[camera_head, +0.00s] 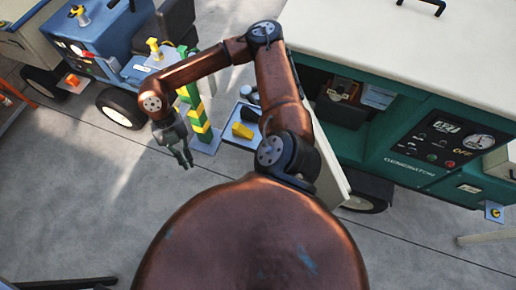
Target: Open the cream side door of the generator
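The generator (405,160) is a green machine with a cream top, on the right. Its side bay stands uncovered and shows dark inner parts. A cream panel, which looks like the side door (333,172), stands out from the bay's left edge, swung away from the opening. My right arm hides much of this door. My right gripper (185,162) hangs over the floor to the left of the generator, well apart from the door. It seems to hold nothing; its finger gap is too small to judge. My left gripper is not in view.
A green and yellow post (198,115) and a small blue tray with a yellow block (242,130) stand between my gripper and the generator. A blue vehicle (100,40) is at the upper left. The grey floor at left is mostly clear.

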